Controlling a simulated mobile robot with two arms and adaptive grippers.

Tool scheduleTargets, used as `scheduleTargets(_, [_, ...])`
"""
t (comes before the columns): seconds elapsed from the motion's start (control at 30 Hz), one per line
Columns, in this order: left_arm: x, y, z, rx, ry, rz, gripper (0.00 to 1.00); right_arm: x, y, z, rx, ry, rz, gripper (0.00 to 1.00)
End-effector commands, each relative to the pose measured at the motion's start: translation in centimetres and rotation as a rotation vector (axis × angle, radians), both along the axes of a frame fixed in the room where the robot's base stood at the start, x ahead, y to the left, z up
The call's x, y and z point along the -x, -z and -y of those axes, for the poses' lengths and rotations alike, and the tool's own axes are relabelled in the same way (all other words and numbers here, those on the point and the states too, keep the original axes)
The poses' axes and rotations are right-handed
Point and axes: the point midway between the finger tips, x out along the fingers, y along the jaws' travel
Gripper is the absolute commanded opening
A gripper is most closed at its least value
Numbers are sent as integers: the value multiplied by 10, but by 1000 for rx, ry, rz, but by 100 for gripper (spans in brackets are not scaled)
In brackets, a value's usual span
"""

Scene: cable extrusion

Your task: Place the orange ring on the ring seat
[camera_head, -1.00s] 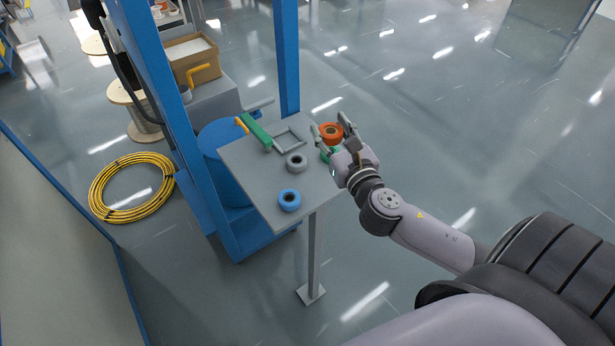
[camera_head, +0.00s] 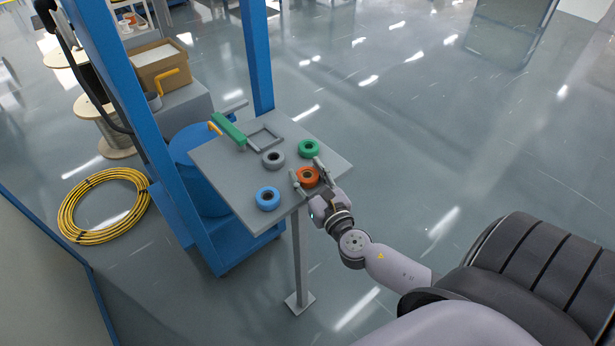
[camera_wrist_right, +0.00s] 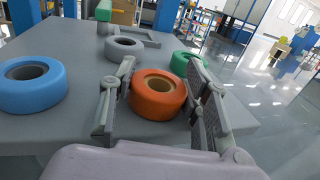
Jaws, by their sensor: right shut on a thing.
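The orange ring (camera_head: 308,176) is between the fingers of my right gripper (camera_head: 306,180), which is shut on it from both sides, near the table's front right edge. In the right wrist view the orange ring (camera_wrist_right: 158,94) lies flat, its hole facing up, at or just above the tabletop; I cannot tell whether it touches. A square grey frame (camera_head: 280,142) lies toward the back of the table; I cannot tell whether it is the ring seat. No distinct seat shows under the ring. My left gripper is not in view.
On the grey table (camera_head: 232,176) a blue ring (camera_head: 268,199) is at the front left, a grey ring (camera_head: 273,159) in the middle and a green ring (camera_head: 309,148) just behind the orange one. A green bar (camera_head: 229,129) and blue posts (camera_head: 258,55) stand at the back left.

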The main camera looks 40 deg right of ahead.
Motion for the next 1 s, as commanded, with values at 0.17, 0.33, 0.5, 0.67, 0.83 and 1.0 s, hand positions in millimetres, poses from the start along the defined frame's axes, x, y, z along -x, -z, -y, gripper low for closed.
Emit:
scheduleTargets(0.17, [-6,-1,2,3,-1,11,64,0,-1,0,0,0,1,16])
scheduleTargets(0.33, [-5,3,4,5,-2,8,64,0,4,0,0,0,1,16])
scheduleTargets(0.5, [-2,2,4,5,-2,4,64,0,2,0,0,0,0,55])
scheduleTargets(0.67, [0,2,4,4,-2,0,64,0,2,0,0,0,0,63])
scheduleTargets(0.83, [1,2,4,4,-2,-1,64,0,2,0,0,0,0,63])
scheduleTargets(1.0, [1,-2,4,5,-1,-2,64,0,-2,0,0,0,1,63])
